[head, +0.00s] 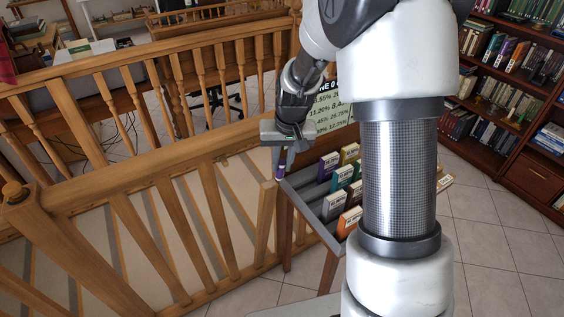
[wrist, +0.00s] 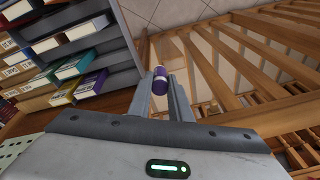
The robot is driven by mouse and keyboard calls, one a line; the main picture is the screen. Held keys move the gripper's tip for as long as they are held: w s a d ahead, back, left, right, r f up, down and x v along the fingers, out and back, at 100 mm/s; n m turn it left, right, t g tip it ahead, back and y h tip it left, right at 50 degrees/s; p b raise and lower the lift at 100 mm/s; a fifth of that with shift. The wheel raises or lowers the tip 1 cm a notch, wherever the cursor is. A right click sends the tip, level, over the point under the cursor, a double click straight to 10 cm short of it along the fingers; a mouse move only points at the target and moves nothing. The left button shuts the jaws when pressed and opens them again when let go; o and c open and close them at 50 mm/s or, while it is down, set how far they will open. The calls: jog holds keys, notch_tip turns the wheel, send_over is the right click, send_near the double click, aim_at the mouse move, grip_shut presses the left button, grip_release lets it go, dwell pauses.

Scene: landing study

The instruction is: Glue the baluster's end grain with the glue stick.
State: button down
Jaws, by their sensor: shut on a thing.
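My gripper (head: 281,160) is shut on a small purple glue stick (head: 281,171), which points downward in the head view. In the wrist view, the fingers (wrist: 168,92) close around the glue stick (wrist: 160,83), and its purple body and a pale end show between them. Several wooden balusters stand in the stair railing, one of them (head: 218,215) left of and below the gripper in the head view. Balusters (wrist: 215,70) also show right of the fingers in the wrist view. The glue stick appears near the handrail.
The wooden handrail (head: 150,178) runs close on the left. Bookcases (head: 535,170) stand far right. Tiled floor (head: 490,265) is open at lower right.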

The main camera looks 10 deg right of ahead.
jog(key=shift+w+f+b, duration=0.15)
jog(key=shift+f+b, duration=0.3)
jog(key=shift+f, duration=0.2)
dwell(0.4)
jog(key=shift+a, duration=0.15)
jog(key=shift+s+a, duration=0.95)
jog(key=shift+a, duration=1.9)
jog(key=shift+w+d+b, duration=0.15)
jog(key=shift+w+d, duration=0.15)
jog(key=shift+d, duration=0.7)
jog(key=shift+w+d+b, duration=0.15)
jog(key=shift+w+d, duration=0.15)
jog(key=shift+d, duration=0.7)
jog(key=shift+w+d+b, duration=0.15)
jog(key=shift+w+d, duration=0.15)
jog(key=shift+d, duration=0.7)
